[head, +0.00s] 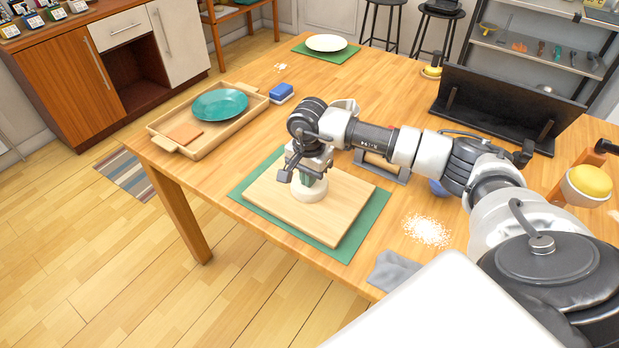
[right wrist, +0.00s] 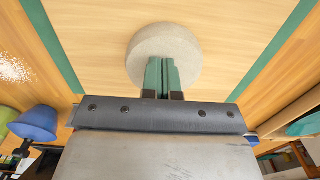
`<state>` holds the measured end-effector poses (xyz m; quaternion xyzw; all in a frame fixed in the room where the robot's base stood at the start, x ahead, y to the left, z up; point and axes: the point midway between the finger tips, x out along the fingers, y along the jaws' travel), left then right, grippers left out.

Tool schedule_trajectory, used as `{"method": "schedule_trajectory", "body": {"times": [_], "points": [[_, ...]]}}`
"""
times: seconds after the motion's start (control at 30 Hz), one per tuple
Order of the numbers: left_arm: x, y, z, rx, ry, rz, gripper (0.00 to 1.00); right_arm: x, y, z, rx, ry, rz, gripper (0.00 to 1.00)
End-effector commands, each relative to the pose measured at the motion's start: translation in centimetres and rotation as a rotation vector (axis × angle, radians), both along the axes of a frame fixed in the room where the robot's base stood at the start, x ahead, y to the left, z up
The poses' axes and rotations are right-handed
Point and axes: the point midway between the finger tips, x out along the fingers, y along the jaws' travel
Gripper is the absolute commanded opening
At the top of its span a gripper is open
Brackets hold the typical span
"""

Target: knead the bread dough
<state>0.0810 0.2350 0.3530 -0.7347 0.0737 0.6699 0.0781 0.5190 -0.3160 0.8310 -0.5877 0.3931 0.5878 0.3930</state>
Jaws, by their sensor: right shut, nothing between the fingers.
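The bread dough (head: 309,190) is a pale, round, flattened lump on a light wooden board (head: 345,205). The board lies on a green mat (head: 347,253) on the table. My right gripper (head: 307,178) points down over the dough, with its green fingers shut together and nothing between them. In the right wrist view the dough (right wrist: 181,47) lies at the fingertips (right wrist: 162,66), which overlap it; whether they press into it or only touch it, I cannot tell. The arm hides part of the dough in the head view. My left gripper is not in view.
A wooden tray (head: 168,153) with a teal plate (head: 220,104) stands left of the board, with a blue sponge (head: 281,92) near it. White powder (head: 427,230) and a grey cloth (head: 394,270) lie to the right. A dark rack (head: 508,104) stands behind.

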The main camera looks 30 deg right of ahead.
Motion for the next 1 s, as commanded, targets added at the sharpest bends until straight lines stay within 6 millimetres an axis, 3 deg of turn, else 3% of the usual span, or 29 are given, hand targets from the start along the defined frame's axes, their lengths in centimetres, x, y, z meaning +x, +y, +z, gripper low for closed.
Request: {"method": "schedule_trajectory", "body": {"times": [0.5,1.0], "points": [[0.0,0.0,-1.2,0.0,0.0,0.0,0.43,-0.1,0.0,-1.4,0.0,0.002,0.001,0.0],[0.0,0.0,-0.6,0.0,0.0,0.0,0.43,0.1,-0.1,0.0,0.0,0.001,0.0,0.0]]}}
